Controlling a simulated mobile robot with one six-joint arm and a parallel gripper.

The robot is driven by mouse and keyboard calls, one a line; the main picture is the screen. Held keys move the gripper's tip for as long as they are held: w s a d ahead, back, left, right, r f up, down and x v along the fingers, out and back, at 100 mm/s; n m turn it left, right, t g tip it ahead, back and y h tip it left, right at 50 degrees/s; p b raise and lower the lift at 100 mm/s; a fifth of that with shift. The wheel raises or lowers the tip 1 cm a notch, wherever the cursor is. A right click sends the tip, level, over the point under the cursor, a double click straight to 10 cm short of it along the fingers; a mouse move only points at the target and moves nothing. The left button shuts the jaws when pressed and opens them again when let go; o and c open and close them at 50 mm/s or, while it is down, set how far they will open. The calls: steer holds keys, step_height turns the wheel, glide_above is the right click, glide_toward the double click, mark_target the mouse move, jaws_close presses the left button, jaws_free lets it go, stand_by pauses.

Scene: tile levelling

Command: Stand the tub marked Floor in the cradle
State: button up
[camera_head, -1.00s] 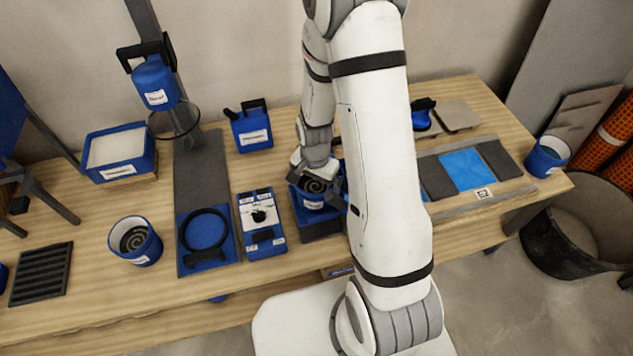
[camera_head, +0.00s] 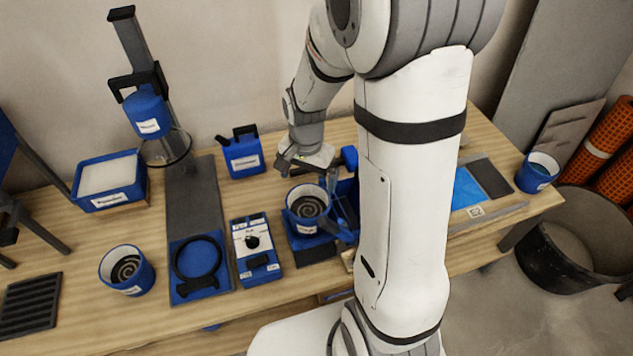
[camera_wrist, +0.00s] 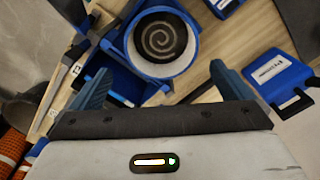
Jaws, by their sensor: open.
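A blue tub (camera_head: 307,201) with a dark grey swirl inside stands upright in a blue holder on a dark base (camera_head: 312,252), which looks like the cradle. The writing on the tub's label is too small to read. My gripper (camera_head: 307,162) is open and empty, just above and behind this tub, apart from it. In the wrist view the tub (camera_wrist: 163,40) lies beyond my spread fingers (camera_wrist: 165,88). A similar tub (camera_head: 127,270) with a swirl stands at the front left. Another blue tub (camera_head: 539,172) stands at the right end of the table.
Left of the holder are a switch box (camera_head: 255,248) and a mixer stand with a ring on its blue base (camera_head: 199,266). A blue canister (camera_head: 242,155) stands behind. A powder tray (camera_head: 108,181) and black rack (camera_head: 30,306) are at left. My arm hides part of the table at right.

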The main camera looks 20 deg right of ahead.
steer(key=s+r+n+t, duration=0.2)
steer(key=s+r+n, duration=0.6)
steer(key=s+r, duration=0.5)
steer(key=shift+s+d+r+n, duration=0.2)
steer(key=shift+s+r+n, duration=0.15)
steer(key=shift+r, duration=0.4)
